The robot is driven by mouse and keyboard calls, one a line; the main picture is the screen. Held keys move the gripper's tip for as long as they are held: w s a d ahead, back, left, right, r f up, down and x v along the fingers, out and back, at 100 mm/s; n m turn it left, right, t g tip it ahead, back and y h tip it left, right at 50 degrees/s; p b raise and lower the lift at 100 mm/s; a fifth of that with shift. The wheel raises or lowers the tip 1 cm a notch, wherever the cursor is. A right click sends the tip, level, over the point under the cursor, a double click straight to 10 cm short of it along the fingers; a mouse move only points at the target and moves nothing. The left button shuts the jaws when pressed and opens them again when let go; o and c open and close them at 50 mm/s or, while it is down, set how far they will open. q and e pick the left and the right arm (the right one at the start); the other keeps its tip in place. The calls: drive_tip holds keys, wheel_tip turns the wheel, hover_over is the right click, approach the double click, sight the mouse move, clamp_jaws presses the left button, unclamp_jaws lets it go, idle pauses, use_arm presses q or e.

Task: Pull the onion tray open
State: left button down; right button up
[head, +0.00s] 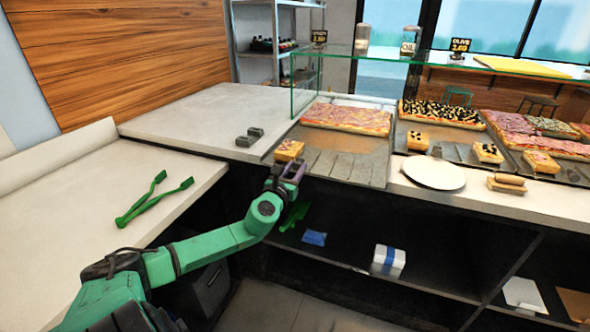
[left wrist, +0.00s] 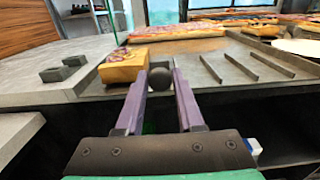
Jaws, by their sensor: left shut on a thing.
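The onion tray (head: 345,166) is a flat grey metal tray in the counter, with a purple-pink topped pizza (head: 347,118) on its far part and a bare, ribbed front part. A cut pizza piece (head: 289,149) sits at its near left corner and shows large in the left wrist view (left wrist: 123,67). My left gripper (head: 288,172) is at the tray's front edge, just below this piece. In the left wrist view its purple fingers are shut on a dark round knob (left wrist: 160,78) at that edge. My right gripper is not in view.
Green tongs (head: 150,203) lie on the left counter. Two small dark blocks (head: 250,137) stand left of the tray. A glass shelf (head: 430,63) spans above the pizzas. A white round plate (head: 434,173) lies to the right. An open dark shelf (head: 335,240) is below.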

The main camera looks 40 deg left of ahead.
use_arm(q)
drive_tip(key=c, duration=0.6)
unclamp_jaws()
drive_tip(key=shift+o, duration=0.2)
drive_tip(key=shift+s, duration=0.1)
drive_tip(key=v, duration=1.4)
drive_tip(key=shift+s+p, duration=0.2)
drive_tip(key=shift+p, duration=0.2)
drive_tip(key=shift+d, duration=0.1)
